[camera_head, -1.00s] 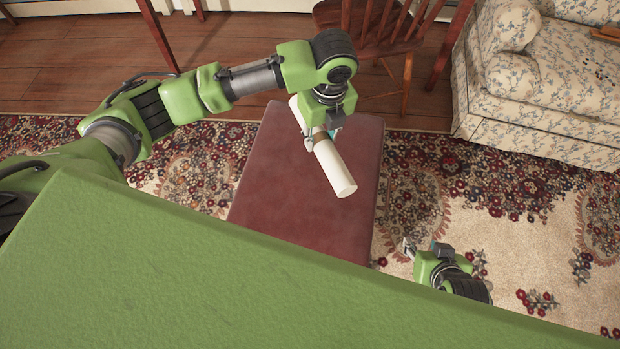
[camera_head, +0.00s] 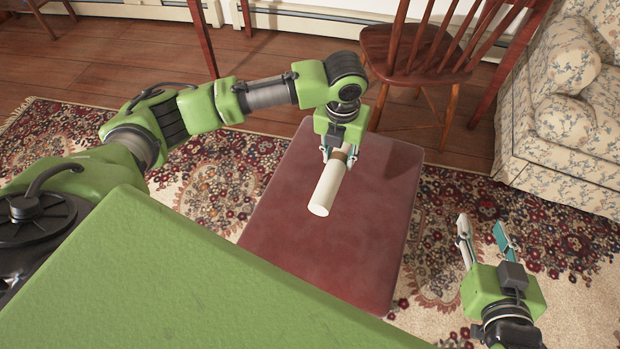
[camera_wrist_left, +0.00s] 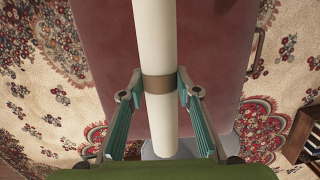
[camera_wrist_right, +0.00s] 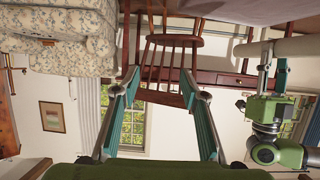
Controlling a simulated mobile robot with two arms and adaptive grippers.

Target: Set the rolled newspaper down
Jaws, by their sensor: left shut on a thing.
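The rolled newspaper is a white cylinder (camera_head: 326,190) with a brown band around its middle. My left gripper (camera_head: 338,153) is shut on it at the band. In the left wrist view the newspaper (camera_wrist_left: 155,45) runs up the picture between the two fingers (camera_wrist_left: 159,88), which touch the band. Below it is the red padded top of a bench or stool (camera_head: 350,245). I cannot tell whether the newspaper touches that top. My right gripper (camera_head: 483,238) is open and empty, to the right of the red top; its spread fingers also show in the right wrist view (camera_wrist_right: 162,90).
A wooden chair (camera_head: 425,50) stands behind the red top. A floral sofa (camera_head: 560,120) is at the right. A patterned rug (camera_head: 225,185) covers the floor around. The red top is bare apart from the newspaper above it.

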